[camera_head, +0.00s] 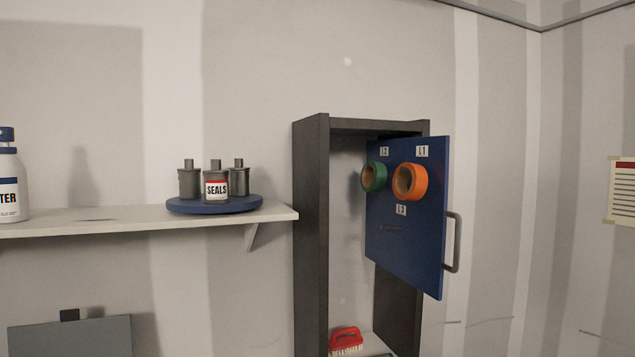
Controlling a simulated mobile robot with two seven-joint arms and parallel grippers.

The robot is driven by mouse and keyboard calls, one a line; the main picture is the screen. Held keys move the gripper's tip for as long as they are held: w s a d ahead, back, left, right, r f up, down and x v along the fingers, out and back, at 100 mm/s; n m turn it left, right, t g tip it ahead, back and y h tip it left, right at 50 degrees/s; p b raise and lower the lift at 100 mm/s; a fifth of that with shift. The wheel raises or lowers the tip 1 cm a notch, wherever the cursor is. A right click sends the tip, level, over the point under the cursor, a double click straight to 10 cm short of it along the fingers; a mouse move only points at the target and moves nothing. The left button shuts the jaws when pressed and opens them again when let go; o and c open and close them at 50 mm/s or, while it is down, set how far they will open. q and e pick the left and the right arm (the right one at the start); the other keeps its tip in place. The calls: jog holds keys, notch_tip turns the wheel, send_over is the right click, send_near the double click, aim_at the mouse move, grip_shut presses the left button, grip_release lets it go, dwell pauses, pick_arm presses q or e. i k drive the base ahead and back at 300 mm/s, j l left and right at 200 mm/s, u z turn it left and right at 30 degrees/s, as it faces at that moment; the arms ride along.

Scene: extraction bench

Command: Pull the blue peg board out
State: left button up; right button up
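The blue peg board (405,245) is a flat upright panel at the dark cabinet (311,230), right of centre. It stands at an angle, with its right edge sticking out past the cabinet's front. A grey handle (455,242) is on that right edge. A green roll (374,177) hangs by label L2 and an orange roll (410,182) by label L1. A peg under label L3 (401,210) looks bare. Neither of my grippers shows in the head view.
A white shelf (120,221) at left carries a blue round tray (213,207) with several grey canisters, one labelled SEALS (216,188), and a white bottle (8,190). A red brush (346,339) lies in the cabinet's bottom. Space right of the handle looks clear.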

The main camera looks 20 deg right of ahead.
aim_at(407, 239)
jog(key=z, duration=1.3)
